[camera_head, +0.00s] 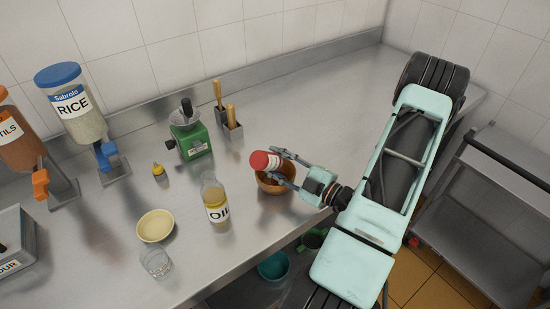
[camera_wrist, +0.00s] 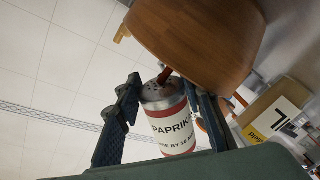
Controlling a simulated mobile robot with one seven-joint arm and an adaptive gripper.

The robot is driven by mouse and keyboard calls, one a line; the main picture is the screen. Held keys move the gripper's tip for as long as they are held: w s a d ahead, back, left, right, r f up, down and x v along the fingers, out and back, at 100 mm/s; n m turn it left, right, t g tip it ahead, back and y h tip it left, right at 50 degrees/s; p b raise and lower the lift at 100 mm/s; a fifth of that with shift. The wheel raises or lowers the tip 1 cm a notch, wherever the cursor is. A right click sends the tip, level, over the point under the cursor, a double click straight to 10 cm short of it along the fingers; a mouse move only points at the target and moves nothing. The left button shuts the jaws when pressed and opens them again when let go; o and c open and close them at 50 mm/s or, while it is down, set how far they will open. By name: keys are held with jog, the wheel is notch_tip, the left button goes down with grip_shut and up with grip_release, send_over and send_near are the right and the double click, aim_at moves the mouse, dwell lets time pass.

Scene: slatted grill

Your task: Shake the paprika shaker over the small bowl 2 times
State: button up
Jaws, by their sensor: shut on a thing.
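The paprika shaker (camera_head: 262,160) is a small can with a red end and a label, also seen in the wrist view (camera_wrist: 173,126). My gripper (camera_head: 272,164) is shut on it, with a finger on each side (camera_wrist: 160,92). The shaker lies tilted above a round wooden bowl (camera_head: 264,186) near the counter's front edge. In the wrist view, the shaker's holed lid faces the wooden bowl (camera_wrist: 200,35). A red-brown streak (camera_wrist: 165,73) shows between lid and bowl; I cannot tell if it is powder. The bowl's inside is mostly hidden.
An oil bottle (camera_head: 217,212) stands left of the wooden bowl. A cream bowl (camera_head: 156,226) and a glass (camera_head: 156,264) are further left. A green grinder (camera_head: 191,143), utensil holders (camera_head: 232,131) and a rice dispenser (camera_head: 82,115) stand behind. The counter's back right is clear.

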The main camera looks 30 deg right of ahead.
jog(key=shift+r, duration=0.15)
notch_tip(320, 180, up, 5)
jog(key=p, duration=0.4)
jog(key=shift+r, duration=1)
